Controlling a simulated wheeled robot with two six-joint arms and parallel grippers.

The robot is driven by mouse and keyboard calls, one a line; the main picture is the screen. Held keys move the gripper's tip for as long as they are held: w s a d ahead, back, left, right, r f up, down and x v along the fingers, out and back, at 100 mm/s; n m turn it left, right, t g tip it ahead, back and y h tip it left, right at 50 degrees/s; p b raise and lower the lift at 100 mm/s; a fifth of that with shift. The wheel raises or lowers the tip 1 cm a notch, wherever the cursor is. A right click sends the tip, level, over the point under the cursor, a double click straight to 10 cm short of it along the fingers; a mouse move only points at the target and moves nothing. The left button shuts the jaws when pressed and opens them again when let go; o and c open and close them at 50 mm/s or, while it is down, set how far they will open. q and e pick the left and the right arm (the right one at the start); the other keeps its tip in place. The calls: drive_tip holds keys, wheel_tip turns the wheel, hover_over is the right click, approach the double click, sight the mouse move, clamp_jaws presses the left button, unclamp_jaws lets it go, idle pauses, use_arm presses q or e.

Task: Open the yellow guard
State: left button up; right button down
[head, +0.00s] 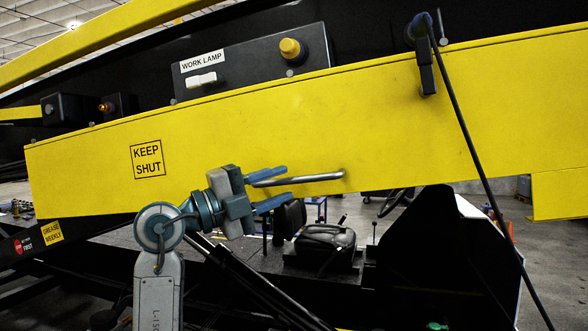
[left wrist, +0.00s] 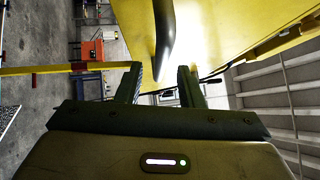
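The yellow guard (head: 270,120) is a long panel with a "KEEP SHUT" label (head: 147,159), lying flat along the dark machine in the head view. A grey metal bar handle (head: 318,177) runs along its lower edge. My left gripper (head: 288,183) is open, its two blue fingers above and below the handle's left end. In the left wrist view, the dark handle (left wrist: 165,35) reaches down toward the gap between the open fingers (left wrist: 162,78), nearer the left finger. Whether a finger touches it is unclear. The guard (left wrist: 225,30) fills the upper middle there. My right gripper is not in view.
Above the guard is a "WORK LAMP" box (head: 250,65) with a white switch and yellow knob. A dark latch-like piece (head: 427,75) overlaps the guard's upper edge, with a black cable or rod (head: 480,165) hanging across it. A black seat (head: 325,238) stands below.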

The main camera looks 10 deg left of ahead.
sight(288, 182)
use_arm(q)
drive_tip(key=shift+p+x, duration=0.7)
drive_tip(key=shift+x, duration=1.25)
drive_tip(key=shift+c, duration=0.4)
clamp_jaws()
